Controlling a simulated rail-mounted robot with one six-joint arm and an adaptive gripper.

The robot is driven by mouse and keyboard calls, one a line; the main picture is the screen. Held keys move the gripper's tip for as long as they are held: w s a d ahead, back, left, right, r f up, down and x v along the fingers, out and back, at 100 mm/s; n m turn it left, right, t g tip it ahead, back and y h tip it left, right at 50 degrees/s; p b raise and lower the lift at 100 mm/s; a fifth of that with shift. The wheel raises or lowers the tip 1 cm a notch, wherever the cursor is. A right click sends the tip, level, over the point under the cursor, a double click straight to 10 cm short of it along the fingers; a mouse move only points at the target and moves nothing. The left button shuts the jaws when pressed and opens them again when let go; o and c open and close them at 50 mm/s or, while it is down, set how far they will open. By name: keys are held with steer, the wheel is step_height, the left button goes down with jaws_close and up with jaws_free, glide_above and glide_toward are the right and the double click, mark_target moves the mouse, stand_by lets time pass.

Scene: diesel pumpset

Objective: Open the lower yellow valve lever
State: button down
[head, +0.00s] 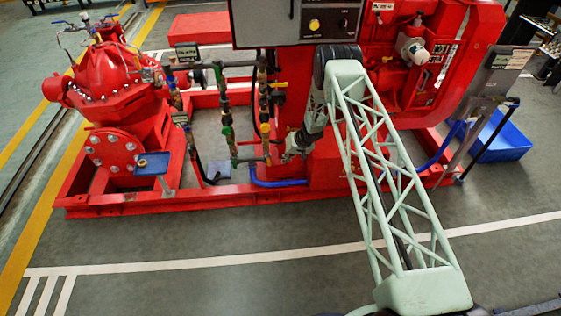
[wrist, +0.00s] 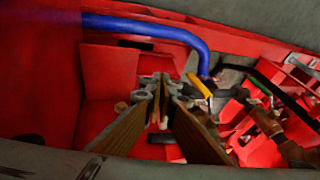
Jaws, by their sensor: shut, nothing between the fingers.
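In the wrist view a yellow valve lever (wrist: 200,86) lies just right of my gripper's tips, pointing toward a dark pipe fitting below the blue hose. My gripper (wrist: 164,92) is shut and empty, with a visible gap to the lever. In the head view my gripper (head: 290,149) is beside the lower part of the pipework, close to its right pipe. Yellow shows on that pipe (head: 265,128) and higher up (head: 278,84). I cannot tell for certain in the head view which yellow part is the lever near my fingers.
A blue hose (head: 278,183) runs below the pipes, and it crosses the top of the wrist view (wrist: 150,27). The red base frame (head: 235,194) and control box (head: 300,22) surround the work area. The red pump (head: 110,75) stands left. Grey floor in front is free.

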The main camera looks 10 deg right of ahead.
steer(key=s+d+r+p, duration=0.1)
steer(key=s+d+r, duration=0.1)
steer(key=d+r, duration=0.2)
steer(key=shift+s+d+r+p, duration=0.25)
steer(key=shift+s+d+p, duration=0.15)
steer(key=shift+d, duration=0.1)
steer(key=y, duration=0.2)
glide_toward(268, 158)
steer(key=s+d+f, duration=0.1)
steer(key=d+f, duration=0.1)
steer(key=d, duration=0.1)
steer(key=shift+s+d+t+p, duration=0.15)
steer(key=shift+d+t+p, duration=0.1)
steer(key=shift+t+p, duration=0.2)
steer(key=b+x, duration=0.2)
steer(key=x, duration=0.8)
steer(key=shift+b, duration=0.3)
steer(key=shift+d+f, duration=0.1)
